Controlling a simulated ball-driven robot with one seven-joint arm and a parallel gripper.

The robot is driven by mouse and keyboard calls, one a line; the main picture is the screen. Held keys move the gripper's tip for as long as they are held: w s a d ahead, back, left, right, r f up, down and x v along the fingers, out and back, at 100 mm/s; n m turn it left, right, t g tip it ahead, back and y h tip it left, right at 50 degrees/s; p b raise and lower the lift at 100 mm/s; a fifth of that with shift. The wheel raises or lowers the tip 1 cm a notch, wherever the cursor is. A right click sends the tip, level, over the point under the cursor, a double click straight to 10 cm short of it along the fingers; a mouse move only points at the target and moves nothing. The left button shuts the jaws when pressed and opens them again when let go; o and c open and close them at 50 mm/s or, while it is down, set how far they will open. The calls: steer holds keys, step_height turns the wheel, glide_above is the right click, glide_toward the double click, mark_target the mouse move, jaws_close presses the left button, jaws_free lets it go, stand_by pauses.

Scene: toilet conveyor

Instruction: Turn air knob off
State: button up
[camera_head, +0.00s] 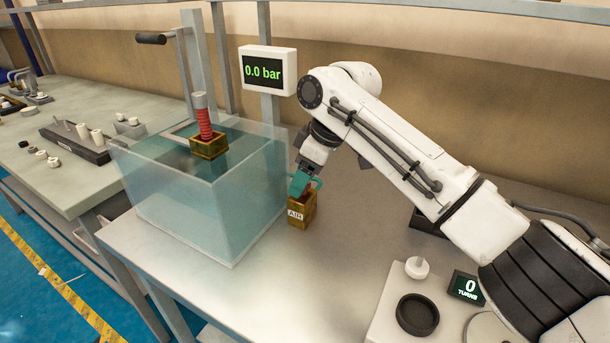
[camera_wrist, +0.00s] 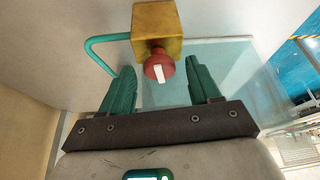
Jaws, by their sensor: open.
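The air knob (camera_wrist: 159,66) is round and red with a white bar across its face. It sits on a brass-coloured block (camera_wrist: 157,28), which in the head view (camera_head: 303,212) carries an "AIR" label and stands on the table right of the water tank. My gripper (camera_wrist: 160,85) has green fingers that are apart, one on each side of the knob, with nothing held between them. In the head view my gripper (camera_head: 302,184) is just above the block and hides most of the knob. I cannot tell whether a finger touches the knob.
A clear water tank (camera_head: 195,205) stands close left of the block. A display (camera_head: 268,71) above reads 0.0 bar. A green hose (camera_wrist: 92,50) curves from the block. At the front right are a black round dish (camera_head: 417,314) and a "0 TURNS" display (camera_head: 467,287).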

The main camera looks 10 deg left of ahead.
steer(key=c, duration=1)
steer(key=shift+s+r+m+p, duration=0.1)
steer(key=shift+m+p, duration=0.4)
steer(key=shift+p, duration=0.4)
steer(key=shift+m+t, duration=0.3)
steer(key=o, duration=1)
steer(key=v, duration=1)
steer(key=shift+d+r+p, duration=0.15)
steer(key=shift+r+p, duration=0.1)
steer(key=shift+p, duration=0.05)
